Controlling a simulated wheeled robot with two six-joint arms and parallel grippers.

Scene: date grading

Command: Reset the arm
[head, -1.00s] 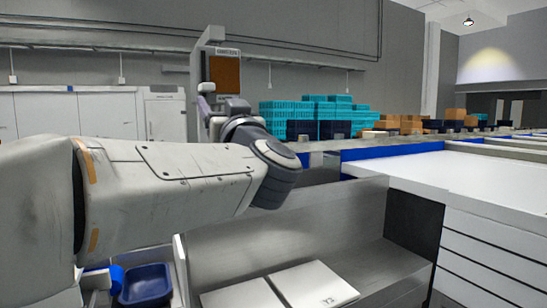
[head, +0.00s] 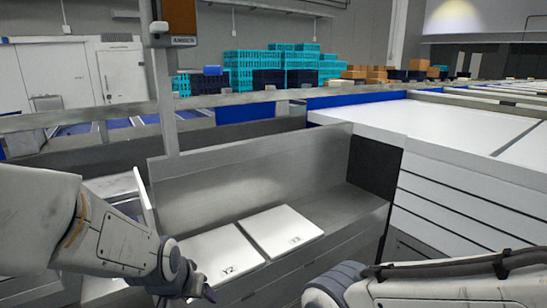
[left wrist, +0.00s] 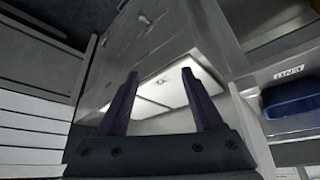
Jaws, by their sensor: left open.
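My left arm comes in at the lower left of the head view, and its gripper (head: 200,292) is partly in sight at the bottom edge, low in front of the metal bin. In the left wrist view the gripper (left wrist: 160,74) is open, its two dark fingers well apart with nothing between them. White panels show beyond the fingers. My right arm comes in at the lower right of the head view, but its gripper is out of frame.
Two white lids marked Y2 (head: 218,256) and Y3 (head: 281,232) lie in the metal bin (head: 240,175). A white-topped table (head: 420,125) stands to the right. A blue tray (left wrist: 290,98) is at the right of the wrist view. Teal crates (head: 262,62) are stacked far behind.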

